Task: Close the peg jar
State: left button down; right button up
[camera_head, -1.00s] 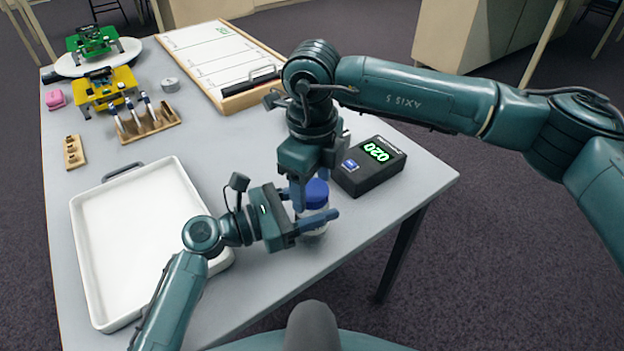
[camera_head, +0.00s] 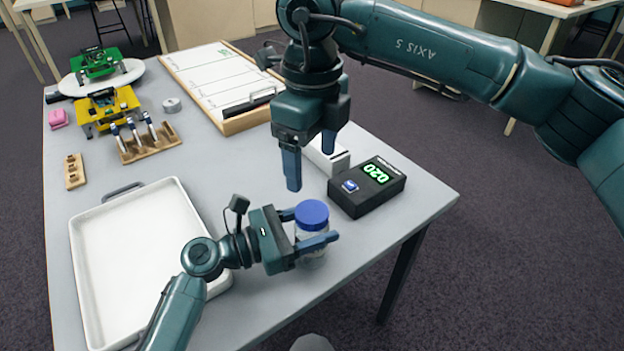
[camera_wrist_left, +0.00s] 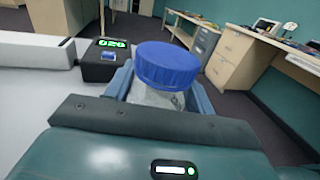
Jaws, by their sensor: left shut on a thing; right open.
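The peg jar (camera_head: 311,249) is a clear jar standing near the table's front right edge. Its blue lid (camera_head: 311,213) sits on top of it and looks level; how tightly it is on I cannot tell. My left gripper (camera_head: 312,228) is shut around the jar's body below the lid. The left wrist view shows the blue lid (camera_wrist_left: 167,64) on the clear jar (camera_wrist_left: 155,97) between the two fingers. My right gripper (camera_head: 310,166) is open and empty, pointing down above and behind the jar, apart from the lid.
A black timer box (camera_head: 366,187) with a green display stands right of the jar, with a white box (camera_head: 331,158) behind it. A white tray (camera_head: 80,255) lies left.

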jog(key=shift+r, duration=0.95)
pick_arm(q)
jog(key=shift+c, duration=2.3)
grip_release()
jog(key=shift+a, duration=0.15)
jog(key=v, duration=1.3)
pick_arm(e)
jog(key=shift+f, duration=0.1)
